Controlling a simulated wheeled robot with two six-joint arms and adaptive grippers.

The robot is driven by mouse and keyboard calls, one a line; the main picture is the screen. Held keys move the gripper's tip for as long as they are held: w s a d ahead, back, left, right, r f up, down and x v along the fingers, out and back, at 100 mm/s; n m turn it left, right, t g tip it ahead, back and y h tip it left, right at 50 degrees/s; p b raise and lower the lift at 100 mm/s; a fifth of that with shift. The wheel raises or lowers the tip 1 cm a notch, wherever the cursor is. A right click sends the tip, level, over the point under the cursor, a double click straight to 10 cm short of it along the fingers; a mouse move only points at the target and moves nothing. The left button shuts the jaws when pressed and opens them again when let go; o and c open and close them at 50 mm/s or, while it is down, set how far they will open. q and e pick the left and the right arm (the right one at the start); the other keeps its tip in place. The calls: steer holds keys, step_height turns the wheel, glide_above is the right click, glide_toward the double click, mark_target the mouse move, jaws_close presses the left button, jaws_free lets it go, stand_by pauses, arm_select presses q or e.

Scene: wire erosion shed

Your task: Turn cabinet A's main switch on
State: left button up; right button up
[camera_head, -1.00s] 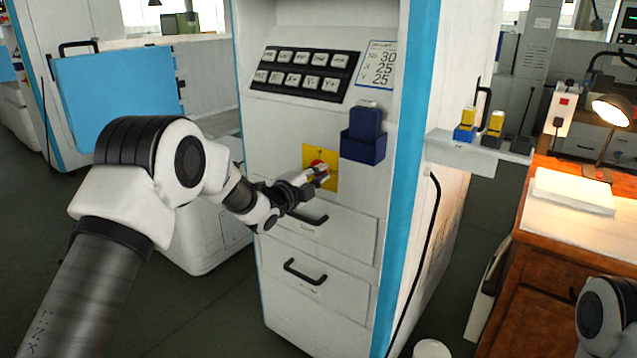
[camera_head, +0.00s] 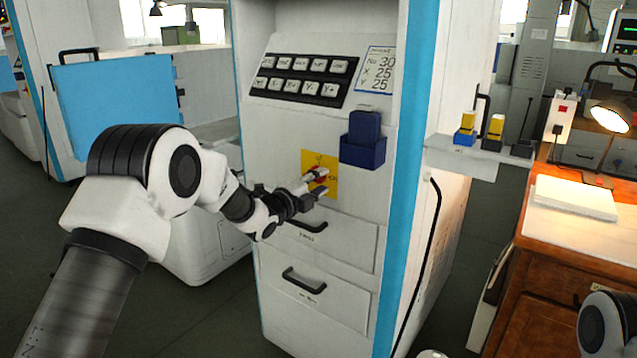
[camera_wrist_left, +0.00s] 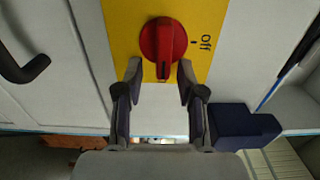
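Cabinet A's main switch is a red rotary knob (camera_wrist_left: 163,42) on a yellow plate (camera_wrist_left: 215,15) on the white cabinet front (camera_head: 345,205). In the left wrist view its grip bar runs up and down, with a pale mark at its lower end. The "off" label and tick lie to its right, out of line with the bar. My left gripper (camera_head: 321,182) is open at the knob in the head view. In the left wrist view its fingertips (camera_wrist_left: 160,70) stand apart on both sides of the knob's lower end; contact cannot be told. My right gripper is out of view.
Above the plate are a black key panel (camera_head: 303,78) and a dark blue holder (camera_head: 363,140). Drawer handles (camera_head: 303,280) stick out below. A shelf (camera_head: 465,158) juts from the cabinet's right side, near a wooden desk (camera_head: 570,245).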

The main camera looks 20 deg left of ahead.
arm_select(q)
steer(key=shift+r, duration=0.1)
steer(key=v, duration=1.2)
